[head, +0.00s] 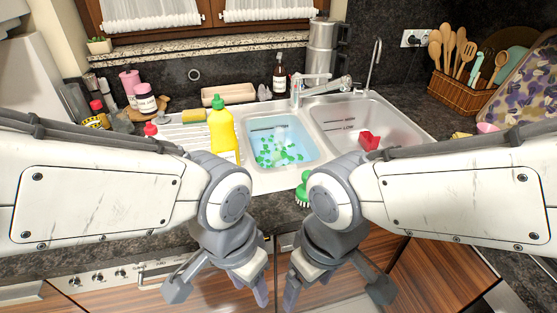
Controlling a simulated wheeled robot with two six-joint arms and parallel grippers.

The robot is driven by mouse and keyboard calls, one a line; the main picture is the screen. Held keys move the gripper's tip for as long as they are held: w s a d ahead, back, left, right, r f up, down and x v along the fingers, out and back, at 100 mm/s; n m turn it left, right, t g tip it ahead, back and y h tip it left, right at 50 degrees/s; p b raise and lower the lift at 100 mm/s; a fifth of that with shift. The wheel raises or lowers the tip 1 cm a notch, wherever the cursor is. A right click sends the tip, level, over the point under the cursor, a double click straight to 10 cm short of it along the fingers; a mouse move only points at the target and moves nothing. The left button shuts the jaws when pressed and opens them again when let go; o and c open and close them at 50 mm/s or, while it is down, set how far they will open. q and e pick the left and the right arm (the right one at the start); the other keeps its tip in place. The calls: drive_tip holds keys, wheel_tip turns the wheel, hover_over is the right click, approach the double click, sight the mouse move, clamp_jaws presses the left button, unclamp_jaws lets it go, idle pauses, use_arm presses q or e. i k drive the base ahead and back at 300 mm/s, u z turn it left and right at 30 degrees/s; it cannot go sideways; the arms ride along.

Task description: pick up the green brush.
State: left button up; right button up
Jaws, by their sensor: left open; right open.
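The green brush (303,190) lies at the front edge of the sink unit, just below the divider between the two basins. My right arm's wrist hides part of it. My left gripper (221,292) is open and empty, low in front of the cabinet doors. My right gripper (335,294) is open and empty, also low in front of the cabinets, below the brush and apart from it.
The left basin (256,125) holds water with green bits. The right basin (395,127) holds a red object (369,141). A yellow bottle (222,130) stands left of the basins. A utensil basket (455,92) is at the back right.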

sight(301, 196)
drive_tip(key=z, duration=0.2)
drive_tip(key=k, duration=1.3)
drive_tip(key=u, duration=0.7)
drive_tip(key=i, duration=1.6)
drive_tip(key=z, duration=0.65)
